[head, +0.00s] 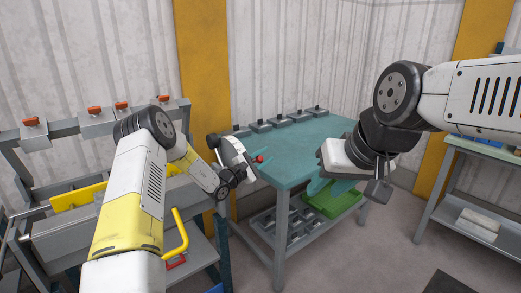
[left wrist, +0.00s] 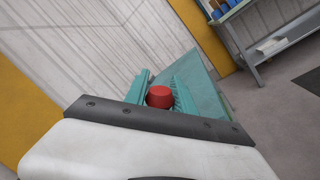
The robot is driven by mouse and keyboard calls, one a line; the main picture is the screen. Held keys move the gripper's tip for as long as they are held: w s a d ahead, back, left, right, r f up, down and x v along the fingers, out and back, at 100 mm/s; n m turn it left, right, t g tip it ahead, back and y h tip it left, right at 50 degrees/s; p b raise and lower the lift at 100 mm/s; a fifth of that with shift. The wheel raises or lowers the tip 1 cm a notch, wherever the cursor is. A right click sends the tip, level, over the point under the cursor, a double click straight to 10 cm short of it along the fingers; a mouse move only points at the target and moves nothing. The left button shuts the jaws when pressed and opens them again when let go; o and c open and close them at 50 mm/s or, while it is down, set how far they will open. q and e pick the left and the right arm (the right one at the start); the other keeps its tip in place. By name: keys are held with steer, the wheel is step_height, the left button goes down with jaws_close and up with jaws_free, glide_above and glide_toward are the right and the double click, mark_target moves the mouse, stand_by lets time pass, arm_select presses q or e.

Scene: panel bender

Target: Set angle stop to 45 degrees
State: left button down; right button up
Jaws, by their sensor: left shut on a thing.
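The panel bender (head: 70,235) is the grey machine with yellow parts at the left of the head view. My left gripper (head: 259,163) reaches past its right end. It is shut on a small red knob (head: 260,158). In the left wrist view the red knob (left wrist: 160,97) sits between the teal fingers of the left gripper (left wrist: 161,92). What the knob is attached to is hidden, and I can make out no angle scale. My right gripper (head: 325,187) hangs over the front of the teal table, away from the bender; its finger gap is unclear.
The teal-topped table (head: 290,155) has several small grey blocks along its back edge. A green bin (head: 333,203) and a grey tray (head: 283,232) are on its lower shelf. A yellow handle (head: 179,232) is on the bender's front. Another workbench (head: 470,195) stands right, with clear floor between.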

arm_select(q)
steer(key=shift+s+d+f, duration=0.15)
steer(key=shift+s+f, duration=0.05)
steer(key=shift+f, duration=0.25)
steer(key=shift+s+d+f, duration=0.1)
steer(key=shift+s+f, duration=0.05)
steer(key=shift+f, duration=0.25)
steer(key=c, duration=1.1)
jaws_free()
steer(key=shift+o, duration=0.2)
steer(key=v, duration=0.7)
steer(key=shift+s+a, duration=0.25)
steer(key=shift+s, duration=0.05)
